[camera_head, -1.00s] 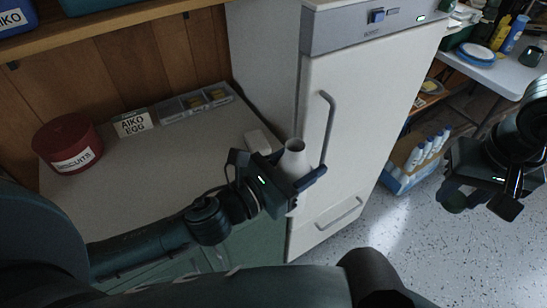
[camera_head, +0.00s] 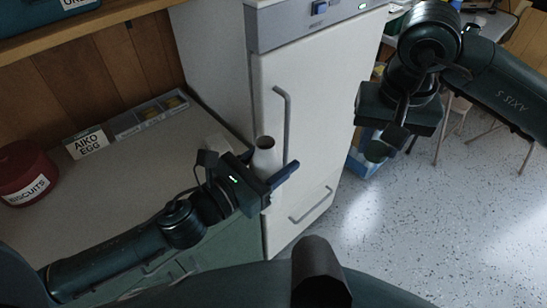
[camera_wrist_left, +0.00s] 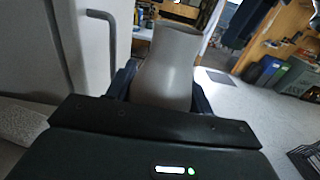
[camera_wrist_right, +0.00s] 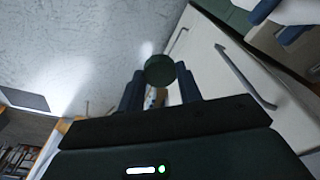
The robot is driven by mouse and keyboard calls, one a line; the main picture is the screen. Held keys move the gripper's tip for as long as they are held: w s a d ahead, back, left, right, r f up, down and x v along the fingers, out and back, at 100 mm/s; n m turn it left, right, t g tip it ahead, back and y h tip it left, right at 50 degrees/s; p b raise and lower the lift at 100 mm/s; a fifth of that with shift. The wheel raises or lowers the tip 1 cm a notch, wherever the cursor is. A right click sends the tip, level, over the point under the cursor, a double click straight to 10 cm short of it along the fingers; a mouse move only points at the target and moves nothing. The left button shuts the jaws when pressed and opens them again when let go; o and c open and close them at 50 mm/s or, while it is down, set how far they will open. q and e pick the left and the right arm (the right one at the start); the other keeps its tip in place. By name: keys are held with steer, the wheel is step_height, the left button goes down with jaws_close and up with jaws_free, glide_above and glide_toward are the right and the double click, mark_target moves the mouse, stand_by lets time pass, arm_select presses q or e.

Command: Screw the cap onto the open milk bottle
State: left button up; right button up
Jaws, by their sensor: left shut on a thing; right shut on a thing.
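The open milk bottle (camera_head: 266,157) is pale with a dark open mouth and stands upright in my left gripper (camera_head: 272,182), in front of the fridge. In the left wrist view the bottle (camera_wrist_left: 168,65) sits between the two fingers. My right gripper (camera_head: 384,142) is in the air to the right of the bottle and apart from it. It is shut on a round dark green cap (camera_head: 376,152), which hangs below the fingers. The cap (camera_wrist_right: 159,70) also shows at the fingertips in the right wrist view.
A white fridge (camera_head: 310,110) with a long handle stands right behind the bottle. A counter (camera_head: 105,195) at the left holds a red biscuits tin (camera_head: 25,175), an egg label (camera_head: 86,143) and a divided tray (camera_head: 150,115).

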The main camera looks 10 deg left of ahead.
steer(key=s+a+r+m, duration=0.1)
steer(key=a+r, duration=0.3)
steer(key=a, duration=0.5)
steer(key=s+a+r+m, duration=0.1)
steer(key=a+r, duration=0.3)
steer(key=a, duration=0.5)
steer(key=shift+a+r+m, duration=0.3)
steer(key=shift+a+r, duration=0.05)
steer(key=shift+a, duration=0.05)
steer(key=shift+f, duration=0.1)
steer(key=shift+f, duration=1.9)
steer(key=shift+s, duration=0.1)
steer(key=shift+f, duration=0.9)
steer(key=shift+f, duration=0.5)
